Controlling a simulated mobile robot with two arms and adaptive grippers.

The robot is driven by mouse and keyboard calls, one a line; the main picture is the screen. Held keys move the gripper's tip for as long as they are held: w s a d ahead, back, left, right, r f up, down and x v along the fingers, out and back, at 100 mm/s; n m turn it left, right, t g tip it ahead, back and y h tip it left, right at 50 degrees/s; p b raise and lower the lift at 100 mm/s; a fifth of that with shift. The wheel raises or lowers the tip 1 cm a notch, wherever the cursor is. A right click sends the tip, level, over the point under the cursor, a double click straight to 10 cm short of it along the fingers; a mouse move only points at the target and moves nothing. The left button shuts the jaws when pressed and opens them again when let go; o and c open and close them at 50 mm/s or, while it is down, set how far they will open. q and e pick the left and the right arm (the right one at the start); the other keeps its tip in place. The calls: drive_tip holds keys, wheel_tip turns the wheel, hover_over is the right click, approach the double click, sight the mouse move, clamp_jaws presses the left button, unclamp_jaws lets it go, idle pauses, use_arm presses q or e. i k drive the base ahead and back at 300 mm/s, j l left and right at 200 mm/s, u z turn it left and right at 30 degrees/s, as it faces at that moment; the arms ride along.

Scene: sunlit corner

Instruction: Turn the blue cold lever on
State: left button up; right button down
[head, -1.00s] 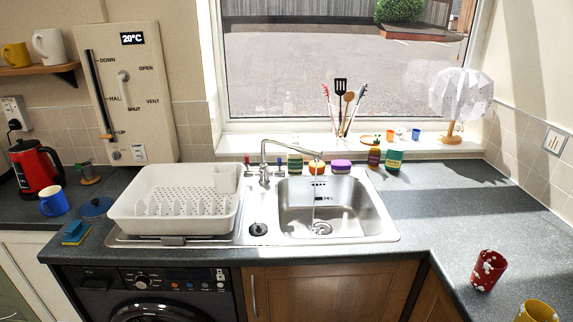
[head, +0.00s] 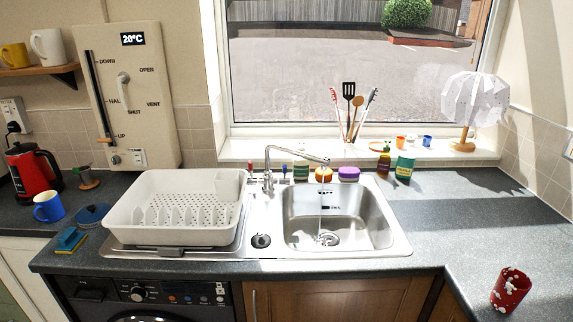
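The blue cold lever (head: 284,170) stands to the right of the tap's base, behind the sink. A red lever (head: 250,167) stands to the left of the base. The chrome tap (head: 268,178) has its spout (head: 300,153) reaching right over the steel basin (head: 365,220). A thin stream, apparently water, falls from the spout's tip toward the drain (head: 328,239). Neither of my grippers is in view.
A white dish rack (head: 170,236) stands on the drainer left of the tap. A green pot (head: 301,171), an orange item (head: 323,173), a purple-lidded pot (head: 348,174) and bottles line the back of the sink. The right worktop (head: 480,215) is mostly clear.

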sight(284, 180)
drive_tip(key=i+l+u, duration=0.15)
drive_tip(key=i, duration=0.3)
drive_tip(key=i+l+u, duration=0.15)
drive_tip(key=i, duration=0.35)
drive_tip(key=l, duration=0.1)
